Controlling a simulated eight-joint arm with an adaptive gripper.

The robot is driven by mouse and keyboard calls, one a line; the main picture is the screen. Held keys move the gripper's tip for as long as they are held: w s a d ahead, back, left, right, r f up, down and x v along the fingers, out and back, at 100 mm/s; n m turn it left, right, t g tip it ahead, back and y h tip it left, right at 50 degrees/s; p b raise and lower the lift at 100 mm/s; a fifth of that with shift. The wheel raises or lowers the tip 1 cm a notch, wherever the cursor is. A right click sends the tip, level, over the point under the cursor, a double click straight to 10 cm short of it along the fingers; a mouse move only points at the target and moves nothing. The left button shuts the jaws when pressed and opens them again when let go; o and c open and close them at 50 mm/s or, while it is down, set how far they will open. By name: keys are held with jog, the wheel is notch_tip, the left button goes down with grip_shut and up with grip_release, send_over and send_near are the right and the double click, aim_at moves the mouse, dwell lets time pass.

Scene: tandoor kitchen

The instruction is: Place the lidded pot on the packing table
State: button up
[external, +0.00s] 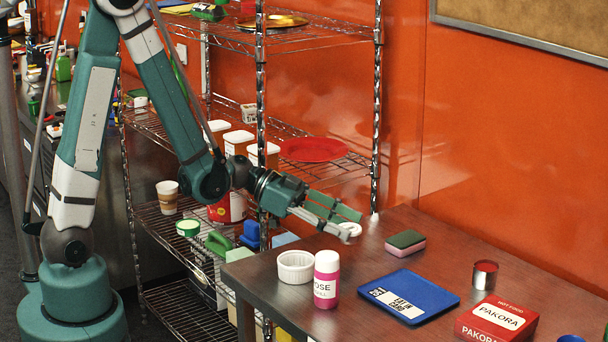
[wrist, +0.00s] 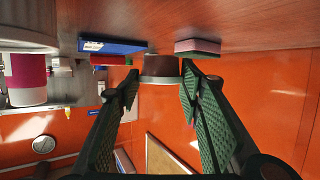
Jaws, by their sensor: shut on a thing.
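My gripper (external: 347,226) reaches over the back left part of the packing table (external: 420,245). Its green-padded fingers stand apart around the small lidded pot (external: 350,229), and it is shut on that pot. The pot's pale grey top shows at the fingertips in the external view; its darker body hardly stands out from the table. In the upside-down wrist view, the pot (wrist: 161,67) shows brown with a wider grey rim between the fingertips. I cannot tell whether its base touches the table.
A white ramekin (external: 295,267) and pink bottle (external: 326,279) stand at the table's left. A sponge (external: 405,242), blue tray (external: 409,296), can (external: 485,275) and red box (external: 497,320) lie to the right. A wire shelf (external: 300,180) stands behind. Bare table lies between bottle and sponge.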

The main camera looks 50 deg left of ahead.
jog(key=shift+f, duration=0.15)
jog(key=shift+f+b, duration=0.75)
jog(key=shift+f, duration=1.2)
jog(key=shift+f, duration=0.1)
jog(key=o, duration=0.9)
jog(key=shift+a+r, duration=0.1)
jog(key=shift+r, duration=0.1)
jog(key=shift+p+v, duration=1.2)
jog(key=shift+v, duration=4.65)
jog(key=shift+f, duration=0.1)
jog(key=shift+s+n, duration=0.2)
jog(key=shift+n, duration=0.1)
